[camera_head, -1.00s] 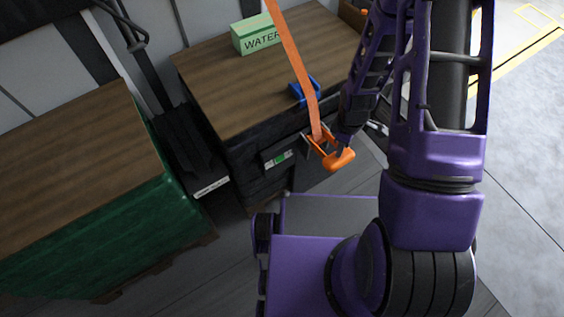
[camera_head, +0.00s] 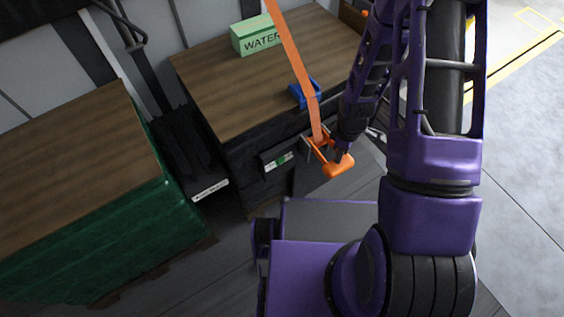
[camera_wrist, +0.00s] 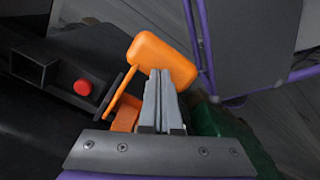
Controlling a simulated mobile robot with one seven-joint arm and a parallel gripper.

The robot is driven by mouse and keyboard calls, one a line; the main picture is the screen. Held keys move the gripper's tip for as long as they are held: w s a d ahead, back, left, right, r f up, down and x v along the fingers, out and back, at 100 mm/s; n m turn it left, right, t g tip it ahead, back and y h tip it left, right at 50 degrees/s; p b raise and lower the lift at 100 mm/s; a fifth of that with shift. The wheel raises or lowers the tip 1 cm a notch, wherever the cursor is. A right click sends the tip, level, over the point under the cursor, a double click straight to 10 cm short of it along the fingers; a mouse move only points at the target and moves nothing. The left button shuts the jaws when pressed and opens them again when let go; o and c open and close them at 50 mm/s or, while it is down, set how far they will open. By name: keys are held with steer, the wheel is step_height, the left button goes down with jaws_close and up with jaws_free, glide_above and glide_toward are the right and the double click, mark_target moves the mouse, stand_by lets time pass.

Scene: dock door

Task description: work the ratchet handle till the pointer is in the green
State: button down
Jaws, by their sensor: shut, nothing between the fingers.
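The orange ratchet handle (camera_head: 339,165) sticks out from the front of the dark, wood-topped crate (camera_head: 205,87), where the orange strap (camera_head: 297,65) comes down. In the wrist view its thick grip (camera_wrist: 160,62) lies just beyond my fingertips. My gripper (camera_wrist: 160,74) is shut and empty, its tips overlapping the grip's edge in the picture; whether they touch it I cannot tell. In the head view my gripper (camera_head: 341,153) is at the handle, partly hidden by my wrist. A small gauge (camera_head: 279,161) with a green patch sits left of the handle; its pointer is too small to read.
A green box marked WATER (camera_head: 256,35) and a blue piece (camera_head: 304,93) are on the crate top. A green-wrapped pallet load (camera_head: 90,235) stands at left. A red button (camera_wrist: 82,88) shows beside the handle in the wrist view. Open floor (camera_head: 525,150) lies at right.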

steer(key=shift+r+p, duration=1.6)
steer(key=shift+r, duration=1)
step_height(320, 180, up, 5)
steer(key=p, duration=0.3)
